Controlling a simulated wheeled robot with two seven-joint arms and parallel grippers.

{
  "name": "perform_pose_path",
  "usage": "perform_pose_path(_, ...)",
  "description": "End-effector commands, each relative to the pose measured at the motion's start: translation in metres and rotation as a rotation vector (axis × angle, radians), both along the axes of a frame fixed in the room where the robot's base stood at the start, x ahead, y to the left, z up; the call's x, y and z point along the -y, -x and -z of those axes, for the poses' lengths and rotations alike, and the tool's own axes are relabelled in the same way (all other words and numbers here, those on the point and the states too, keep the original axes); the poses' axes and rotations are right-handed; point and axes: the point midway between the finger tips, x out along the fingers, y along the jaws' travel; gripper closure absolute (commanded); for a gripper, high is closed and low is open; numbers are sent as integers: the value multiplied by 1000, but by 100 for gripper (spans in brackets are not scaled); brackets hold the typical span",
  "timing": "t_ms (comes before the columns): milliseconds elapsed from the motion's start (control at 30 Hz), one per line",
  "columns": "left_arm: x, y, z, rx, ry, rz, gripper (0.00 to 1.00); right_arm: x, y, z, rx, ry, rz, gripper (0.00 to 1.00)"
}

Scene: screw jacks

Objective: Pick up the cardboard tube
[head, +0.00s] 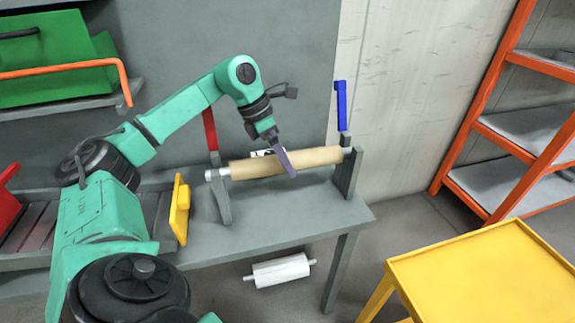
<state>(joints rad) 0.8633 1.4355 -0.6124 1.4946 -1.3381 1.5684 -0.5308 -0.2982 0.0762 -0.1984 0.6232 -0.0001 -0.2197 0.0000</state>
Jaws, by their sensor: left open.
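The cardboard tube (245,169) is a tan cylinder on a thin grey rod. The rod rests across two grey upright stands, the left stand (222,203) and the right stand (348,172), on the grey bench. My left gripper (288,163) is over the tube's middle, pointing down. One finger shows in front of the tube and hides a strip of it. The gripper is open, and I cannot tell whether it touches the tube. My right gripper is out of view.
A red handle (210,130) and a blue handle (341,105) stand up behind the stands. A yellow part (180,208) stands on the bench at left. A white roll (281,271) hangs low under the bench. A yellow table (490,275) and orange shelving (488,130) are at right.

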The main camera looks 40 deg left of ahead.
Motion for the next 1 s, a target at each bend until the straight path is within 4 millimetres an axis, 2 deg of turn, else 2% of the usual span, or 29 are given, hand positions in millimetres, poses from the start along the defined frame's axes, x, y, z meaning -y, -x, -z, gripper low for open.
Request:
perform_pose_path(167, 0, 0, 1, 1, 1, 0, 6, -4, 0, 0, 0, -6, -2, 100)
perform_pose_path(200, 0, -1, 1, 1, 0, -1, 13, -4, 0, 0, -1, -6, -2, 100)
perform_pose_path(267, 0, 0, 0, 1, 0, -1, 36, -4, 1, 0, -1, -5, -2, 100)
perform_pose_path(400, 0, 0, 0, 1, 1, 0, 90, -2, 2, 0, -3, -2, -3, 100)
perform_pose_path(433, 0, 0, 0, 1, 1, 0, 100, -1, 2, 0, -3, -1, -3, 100)
perform_pose_path(800, 0, -1, -3, 4, 1, 0, 100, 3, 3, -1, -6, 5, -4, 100)
perform_pose_path(867, 0, -1, -7, 5, 2, 0, 100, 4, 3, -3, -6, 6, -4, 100)
perform_pose_path(1000, 1, -1, -28, 8, 3, 1, 100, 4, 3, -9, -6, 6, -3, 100)
